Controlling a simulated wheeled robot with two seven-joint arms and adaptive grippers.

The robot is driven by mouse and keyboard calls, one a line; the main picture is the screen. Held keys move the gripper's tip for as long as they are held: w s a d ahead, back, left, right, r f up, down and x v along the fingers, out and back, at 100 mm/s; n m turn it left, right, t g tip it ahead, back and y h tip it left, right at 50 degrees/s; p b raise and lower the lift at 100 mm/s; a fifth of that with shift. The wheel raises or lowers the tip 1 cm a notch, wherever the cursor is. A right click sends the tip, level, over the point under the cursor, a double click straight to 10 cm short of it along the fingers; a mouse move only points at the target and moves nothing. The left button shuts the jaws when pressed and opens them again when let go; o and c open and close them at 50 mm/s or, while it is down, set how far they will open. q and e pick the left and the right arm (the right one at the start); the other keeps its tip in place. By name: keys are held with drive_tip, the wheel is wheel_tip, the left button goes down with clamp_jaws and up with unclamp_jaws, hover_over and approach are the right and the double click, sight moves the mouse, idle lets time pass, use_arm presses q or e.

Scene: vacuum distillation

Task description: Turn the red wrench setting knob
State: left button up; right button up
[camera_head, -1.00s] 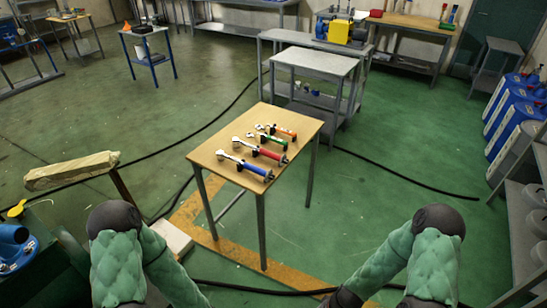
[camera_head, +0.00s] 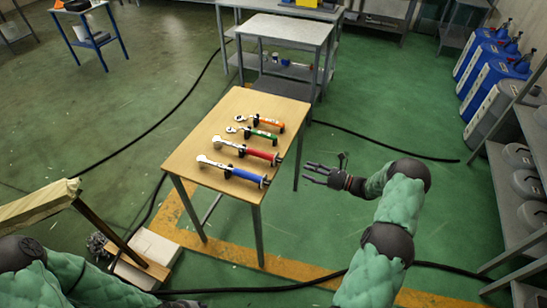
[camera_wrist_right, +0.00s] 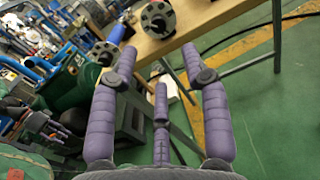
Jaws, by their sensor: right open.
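The red wrench (camera_head: 260,154) lies on black supports on the wooden table, with its handle end toward the right edge. Its dark round setting knob (camera_head: 276,159) is at that end. In the right wrist view the knob (camera_wrist_right: 157,19) faces me at the top, beyond the fingers. My right gripper (camera_head: 318,176) is open and empty, right of the table and apart from the knob. Its purple-looking fingers (camera_wrist_right: 160,58) are spread in the wrist view. My left arm shows at the lower left; its gripper is out of view.
Blue (camera_head: 244,177), green (camera_head: 262,134) and orange (camera_head: 268,123) wrenches lie beside the red one on the wooden table (camera_head: 190,157). The blue wrench's end (camera_wrist_right: 103,53) is close in the wrist view. A grey table (camera_head: 285,31) stands behind; shelving (camera_head: 505,185) stands right.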

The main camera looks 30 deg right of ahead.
sight(279, 160)
drive_tip(key=b+x, duration=0.2)
drive_tip(key=x, duration=0.8)
drive_tip(key=shift+a, duration=0.2)
drive_tip(key=shift+w, duration=0.1)
clamp_jaws()
